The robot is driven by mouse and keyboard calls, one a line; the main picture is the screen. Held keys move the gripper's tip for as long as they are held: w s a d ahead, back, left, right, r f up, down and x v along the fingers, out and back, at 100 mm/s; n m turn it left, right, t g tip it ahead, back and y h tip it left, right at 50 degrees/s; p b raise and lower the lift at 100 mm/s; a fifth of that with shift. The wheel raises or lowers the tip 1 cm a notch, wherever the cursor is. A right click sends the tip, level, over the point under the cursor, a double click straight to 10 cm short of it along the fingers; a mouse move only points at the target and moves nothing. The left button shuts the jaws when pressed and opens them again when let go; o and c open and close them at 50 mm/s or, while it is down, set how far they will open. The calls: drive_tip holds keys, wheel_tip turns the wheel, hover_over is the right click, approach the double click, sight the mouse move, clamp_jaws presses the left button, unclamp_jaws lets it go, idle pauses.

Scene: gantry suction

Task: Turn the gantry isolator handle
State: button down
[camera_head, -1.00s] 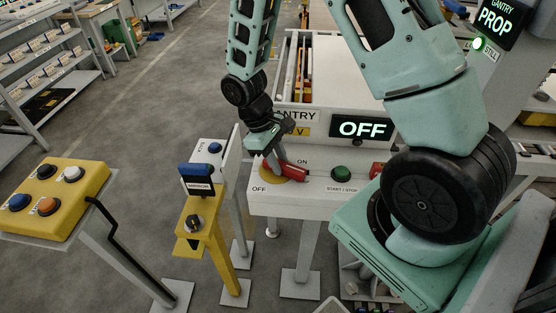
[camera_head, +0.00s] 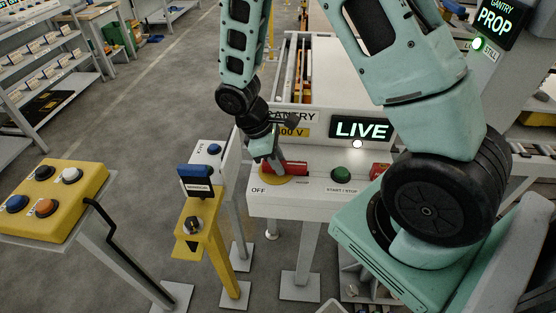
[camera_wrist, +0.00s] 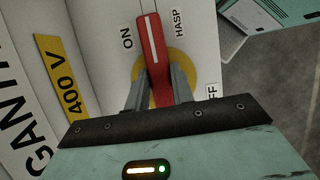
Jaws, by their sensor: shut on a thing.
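The red isolator handle (camera_head: 292,168) sits on a yellow round plate (camera_head: 272,180) on the white gantry panel. In the wrist view the handle (camera_wrist: 151,45) shows a white stripe and points up between the ON and HASP labels. The OFF label is partly covered at the right. My gripper (camera_head: 272,160) is over the plate. In the wrist view my gripper (camera_wrist: 159,84) has one finger on each side of the handle's lower part and is shut on it. The display (camera_head: 361,130) reads LIVE, with a white lamp (camera_head: 357,144) lit below it.
A green start/stop button (camera_head: 340,174) and a red part (camera_head: 380,171) are right of the handle. A yellow post with a blue-topped box (camera_head: 196,181) stands close on the left. A yellow button box (camera_head: 50,196) is farther left.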

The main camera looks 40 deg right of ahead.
drive_tip(key=shift+w+r, duration=0.1)
drive_tip(key=c, duration=1.2)
unclamp_jaws()
drive_tip(key=b+v, duration=0.2)
drive_tip(key=v, duration=1.5)
drive_tip(key=shift+r+b, duration=0.2)
drive_tip(key=shift+b, duration=0.2)
